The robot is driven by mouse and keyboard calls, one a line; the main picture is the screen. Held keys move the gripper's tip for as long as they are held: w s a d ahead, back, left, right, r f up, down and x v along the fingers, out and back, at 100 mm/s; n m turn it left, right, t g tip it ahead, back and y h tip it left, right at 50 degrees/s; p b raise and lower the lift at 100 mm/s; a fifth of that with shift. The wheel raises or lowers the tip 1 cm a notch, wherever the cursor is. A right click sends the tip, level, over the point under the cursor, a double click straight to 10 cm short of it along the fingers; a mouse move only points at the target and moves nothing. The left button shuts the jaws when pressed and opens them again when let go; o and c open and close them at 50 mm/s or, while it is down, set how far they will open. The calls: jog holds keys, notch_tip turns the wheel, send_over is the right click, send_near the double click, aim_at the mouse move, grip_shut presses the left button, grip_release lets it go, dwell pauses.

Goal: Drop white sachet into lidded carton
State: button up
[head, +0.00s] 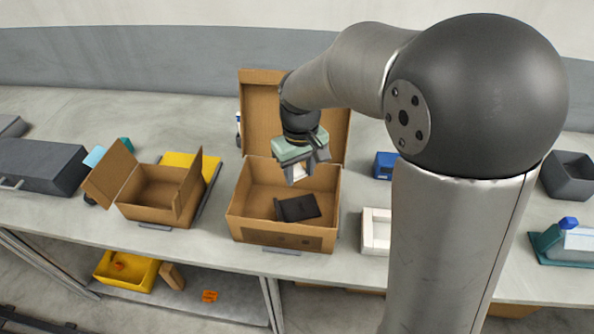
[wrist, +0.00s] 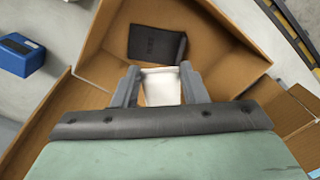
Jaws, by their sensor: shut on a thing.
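In the head view my gripper (head: 297,174) hangs over the open carton with its raised lid (head: 262,115). The gripper is shut on the white sachet (wrist: 161,87), which shows between the two fingers in the wrist view. The sachet is above the carton (head: 285,240), inside the outline of its walls, and apart from the floor. A dark flat packet (head: 298,208) lies in the carton; it also shows in the wrist view (wrist: 157,44). My gripper hides part of the carton's back.
A smaller open-flapped carton (head: 152,190) stands to the left, by a yellow tray (head: 190,160). The carton's raised lid stands behind my gripper.

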notch_tip(320, 180, down, 5)
jog(key=b, duration=0.3)
jog(key=o, duration=1)
jog(key=shift+r, duration=0.1)
notch_tip(320, 180, up, 17)
jog(key=b, duration=0.1)
send_over(299, 180)
jog(key=shift+w+d+r, duration=0.1)
jog(key=shift+w, duration=0.2)
